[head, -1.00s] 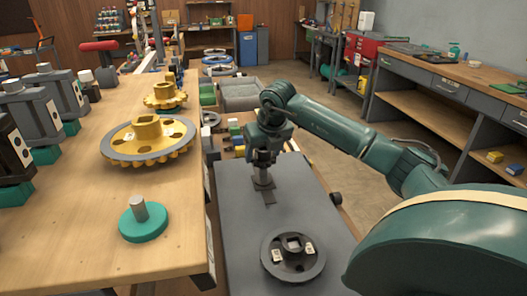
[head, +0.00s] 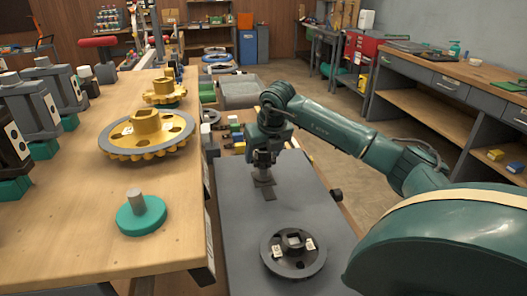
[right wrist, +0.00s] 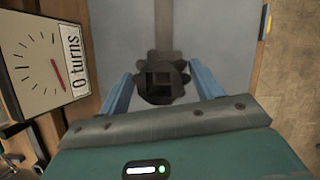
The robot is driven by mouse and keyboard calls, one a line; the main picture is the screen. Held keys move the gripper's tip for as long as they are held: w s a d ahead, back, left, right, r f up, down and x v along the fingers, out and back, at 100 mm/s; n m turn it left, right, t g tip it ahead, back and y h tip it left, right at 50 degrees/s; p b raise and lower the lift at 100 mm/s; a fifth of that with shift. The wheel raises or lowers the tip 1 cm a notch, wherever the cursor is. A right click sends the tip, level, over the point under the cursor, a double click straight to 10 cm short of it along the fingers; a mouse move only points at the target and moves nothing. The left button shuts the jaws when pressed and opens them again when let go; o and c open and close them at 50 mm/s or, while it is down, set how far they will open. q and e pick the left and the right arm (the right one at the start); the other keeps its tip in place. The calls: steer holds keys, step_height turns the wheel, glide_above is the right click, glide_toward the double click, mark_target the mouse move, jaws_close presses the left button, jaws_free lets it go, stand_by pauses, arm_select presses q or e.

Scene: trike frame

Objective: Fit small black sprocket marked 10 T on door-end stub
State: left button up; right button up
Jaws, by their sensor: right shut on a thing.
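A small dark toothed sprocket with a square bore (right wrist: 162,82) sits between the blue fingers of my right gripper in the right wrist view. My right gripper (head: 264,172) is shut on it, low over the grey tabletop; no 10 T mark is readable. A dark strip shows on the grey top just below the gripper. A teal disc (head: 133,221) with an upright grey stub (head: 137,200) stands on the wooden table at left; I cannot tell if it is the door-end stub. My left gripper is out of view.
A black wheel with a square hub and white labels (head: 272,258) lies on the near part of the grey top (head: 236,215). Large yellow-and-grey sprockets (head: 146,123) and several dark blocks (head: 25,115) stand on the wooden table. A "0 turns" dial (right wrist: 38,62) shows in the wrist view.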

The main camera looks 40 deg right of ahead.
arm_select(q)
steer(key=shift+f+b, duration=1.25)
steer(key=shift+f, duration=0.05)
arm_select(e)
steer(key=shift+f, duration=1.8)
steer(key=o, duration=1.1)
steer(key=shift+o, duration=0.2)
steer(key=shift+r, duration=0.3)
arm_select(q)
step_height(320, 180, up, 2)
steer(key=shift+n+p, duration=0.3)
arm_select(e)
steer(key=v, duration=1.2)
steer(key=shift+s+r, duration=0.25)
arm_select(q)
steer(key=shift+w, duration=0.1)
